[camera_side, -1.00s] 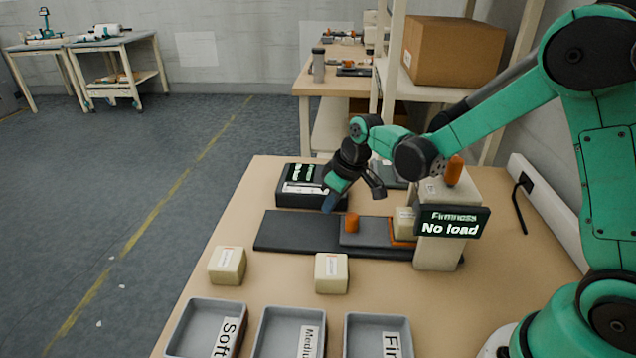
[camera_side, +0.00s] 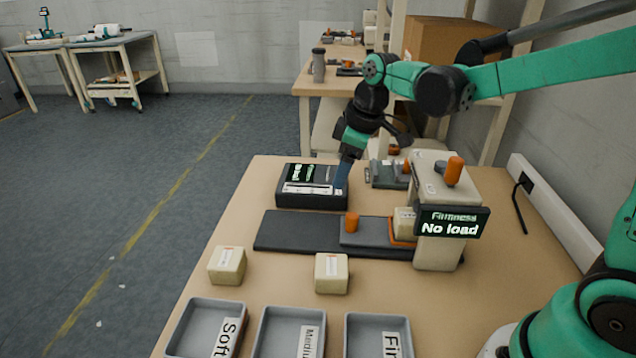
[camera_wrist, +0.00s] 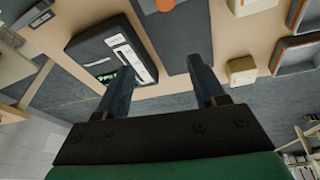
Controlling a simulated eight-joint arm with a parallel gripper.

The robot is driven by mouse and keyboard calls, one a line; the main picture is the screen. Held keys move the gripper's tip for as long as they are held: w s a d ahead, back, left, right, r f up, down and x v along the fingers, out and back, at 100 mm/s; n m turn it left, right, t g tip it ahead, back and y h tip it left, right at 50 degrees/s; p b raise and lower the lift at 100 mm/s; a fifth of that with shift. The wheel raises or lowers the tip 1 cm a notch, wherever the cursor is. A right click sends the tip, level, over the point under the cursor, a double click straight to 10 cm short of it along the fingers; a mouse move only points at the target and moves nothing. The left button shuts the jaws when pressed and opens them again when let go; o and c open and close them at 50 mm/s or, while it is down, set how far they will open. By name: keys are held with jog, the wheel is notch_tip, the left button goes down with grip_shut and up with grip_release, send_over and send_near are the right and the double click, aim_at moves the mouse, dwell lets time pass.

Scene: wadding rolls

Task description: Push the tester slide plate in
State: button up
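The tester slide plate (camera_side: 370,236) is a grey plate with an upright orange knob (camera_side: 352,222). It lies on a long dark base (camera_side: 290,232), with its right end at the tester (camera_side: 437,245). A pale wadding block (camera_side: 403,221) sits on its right part beside an orange edge, partly hidden by the tester. The tester display (camera_side: 452,221) reads "Firmness No load". My gripper (camera_side: 342,186) is behind the plate and knob, apart from them, near the black scale's right end. In the wrist view my gripper (camera_wrist: 160,64) has its fingers wide apart and empty; the knob (camera_wrist: 166,5) shows at the top edge.
A black scale-like box (camera_side: 305,197) stands behind the base. Two pale blocks (camera_side: 227,265) (camera_side: 332,272) lie in front. Several grey trays (camera_side: 290,312) line the front edge. A small grey fixture (camera_side: 388,179) stands behind the tester. Bare tabletop lies left of the tester's base.

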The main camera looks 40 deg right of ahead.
aim_at(353, 215)
jog(key=f+n, duration=0.1)
jog(key=n, duration=0.2)
jog(key=f+n+g, duration=0.1)
jog(key=n, duration=0.2)
jog(key=s+f+n+g, duration=0.1)
jog(key=n, duration=0.2)
jog(key=shift+d+h, duration=0.15)
jog(key=shift+h, duration=0.15)
jog(key=n, duration=0.1)
jog(key=f+n, duration=0.1)
jog(key=n, duration=0.1)
jog(key=s+n+g, duration=0.1)
jog(key=n, duration=0.1)
jog(key=shift+d+f, duration=0.1)
jog(key=shift+f, duration=0.1)
jog(key=shift+f+n, duration=0.2)
jog(key=shift+n, duration=0.2)
jog(key=shift+f, duration=2.6)
jog(key=shift+c, duration=0.2)
grip_shut()
